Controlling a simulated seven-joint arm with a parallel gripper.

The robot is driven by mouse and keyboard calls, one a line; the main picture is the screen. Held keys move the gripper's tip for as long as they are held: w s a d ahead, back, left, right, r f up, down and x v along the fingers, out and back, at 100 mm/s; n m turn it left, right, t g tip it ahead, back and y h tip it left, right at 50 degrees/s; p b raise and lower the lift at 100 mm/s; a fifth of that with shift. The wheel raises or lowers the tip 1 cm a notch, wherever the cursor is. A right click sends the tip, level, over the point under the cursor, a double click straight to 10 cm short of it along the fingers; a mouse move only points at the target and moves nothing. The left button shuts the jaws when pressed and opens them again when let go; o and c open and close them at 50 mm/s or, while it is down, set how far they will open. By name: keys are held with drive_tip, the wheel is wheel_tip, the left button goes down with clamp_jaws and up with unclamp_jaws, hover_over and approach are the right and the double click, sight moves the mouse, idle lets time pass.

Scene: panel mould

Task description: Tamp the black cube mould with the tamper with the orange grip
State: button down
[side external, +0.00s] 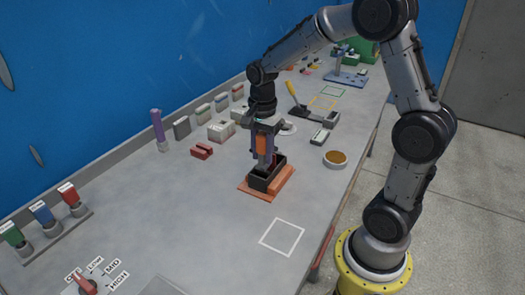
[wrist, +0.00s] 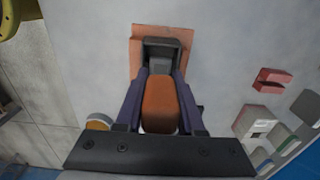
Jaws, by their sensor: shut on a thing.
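My gripper (side external: 264,143) is shut on the orange grip of the tamper (side external: 262,146) and holds it upright. The grip fills the space between the fingers in the wrist view (wrist: 160,104). The black cube mould (side external: 264,180) stands on an orange-brown base (side external: 284,181), directly below the tamper. The tamper's lower end is at the mould's opening; I cannot tell whether it touches what is inside. In the wrist view the mould (wrist: 162,43) shows just beyond the grip, with its inside partly hidden.
A red block (side external: 202,151) lies left of the mould. A purple-handled tool (side external: 158,130) stands further left. A round dish with brown contents (side external: 335,159) sits to the right. A white outlined square (side external: 283,236) marks bare table in front. Grey and white blocks line the wall side.

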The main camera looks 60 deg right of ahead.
sight(262, 133)
drive_tip(key=shift+f, duration=1.5)
drive_tip(key=shift+r, duration=1.85)
drive_tip(key=shift+r, duration=3.5)
